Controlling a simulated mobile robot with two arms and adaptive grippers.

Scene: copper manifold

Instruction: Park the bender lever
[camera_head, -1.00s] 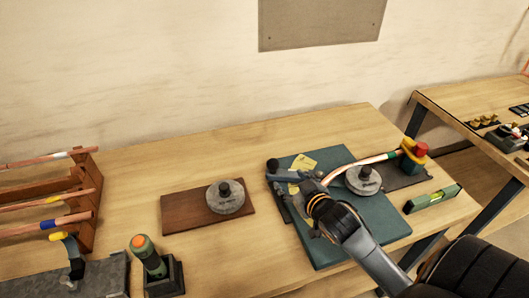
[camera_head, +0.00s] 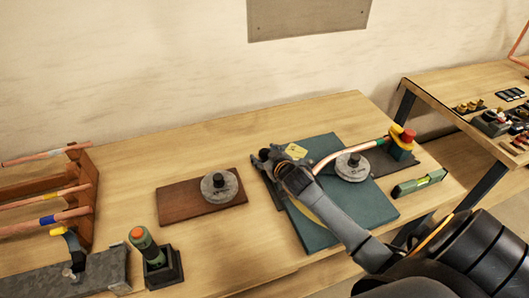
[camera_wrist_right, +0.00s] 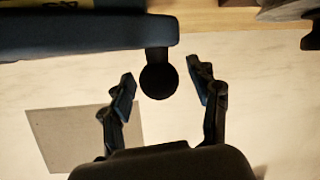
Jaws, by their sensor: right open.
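My right gripper (camera_head: 265,158) is at the back left corner of the teal board (camera_head: 322,146), with its arm lying over the board. In the right wrist view the gripper (camera_wrist_right: 165,88) is open, with a dark round knob (camera_wrist_right: 158,82) between its fingers and visible gaps on both sides. A short dark stem joins the knob to a blue bar-like edge (camera_wrist_right: 80,38); I cannot tell whether this is the lever or the board. In the head view the gripper and arm hide most of the lever. My left gripper is not in view.
A copper tube (camera_head: 340,152) runs to a red-and-yellow-topped fixture (camera_head: 401,140), beside a grey disc (camera_head: 352,172). A green level (camera_head: 418,184) lies at the right.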

